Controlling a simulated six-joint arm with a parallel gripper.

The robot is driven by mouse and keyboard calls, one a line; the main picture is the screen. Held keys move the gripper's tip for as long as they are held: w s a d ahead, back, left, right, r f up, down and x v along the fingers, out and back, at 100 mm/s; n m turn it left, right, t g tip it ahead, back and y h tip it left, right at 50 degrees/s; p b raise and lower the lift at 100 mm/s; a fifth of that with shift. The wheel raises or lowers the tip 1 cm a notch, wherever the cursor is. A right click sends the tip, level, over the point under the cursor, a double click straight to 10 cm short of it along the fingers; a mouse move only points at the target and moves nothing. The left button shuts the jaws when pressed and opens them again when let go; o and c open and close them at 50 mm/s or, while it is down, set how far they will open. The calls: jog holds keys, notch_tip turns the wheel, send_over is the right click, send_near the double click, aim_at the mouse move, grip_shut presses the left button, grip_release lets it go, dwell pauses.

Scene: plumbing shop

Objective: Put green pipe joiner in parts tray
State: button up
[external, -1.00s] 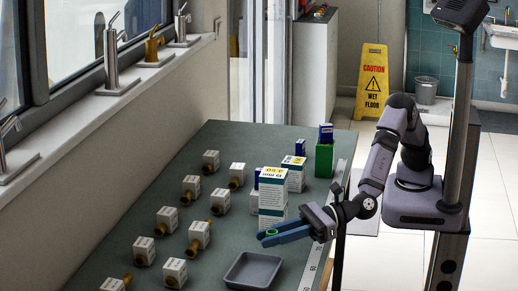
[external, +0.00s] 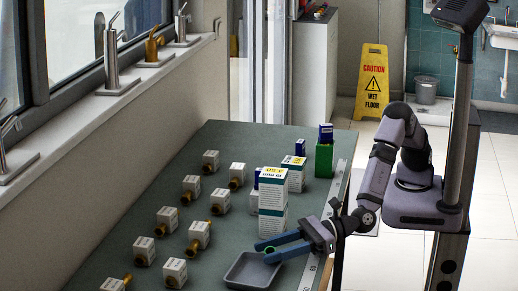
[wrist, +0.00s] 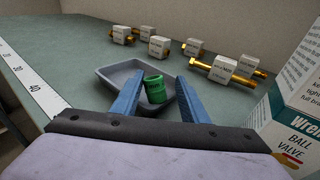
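The green pipe joiner (wrist: 155,88) is a short green ring with dark lettering, slightly tilted in the wrist view. It shows small between the fingertips in the external view (external: 269,250). My gripper (external: 262,252) has its blue fingers spread, with gaps on both sides of the joiner in the wrist view (wrist: 157,82). The grey parts tray (external: 246,282) is shallow and lies at the table's near end, just below the fingertips. In the wrist view the joiner overlaps the tray (wrist: 105,72). I cannot tell whether it rests on the tray floor or is above it.
A tall white ball valve box (external: 272,200) stands close beside my gripper. Several white-tagged brass fittings (external: 199,234) stand in rows left of the tray. A green box (external: 324,160) stands at the back. A white ruler strip (external: 312,268) runs along the right table edge.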

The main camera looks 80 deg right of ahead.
jog(key=shift+r, duration=0.1)
jog(key=shift+r, duration=0.1)
jog(key=shift+s+d, duration=0.1)
jog(key=shift+s, duration=0.2)
jog(key=b+v, duration=0.1)
jog(key=v, duration=1)
jog(key=shift+s+d, duration=0.15)
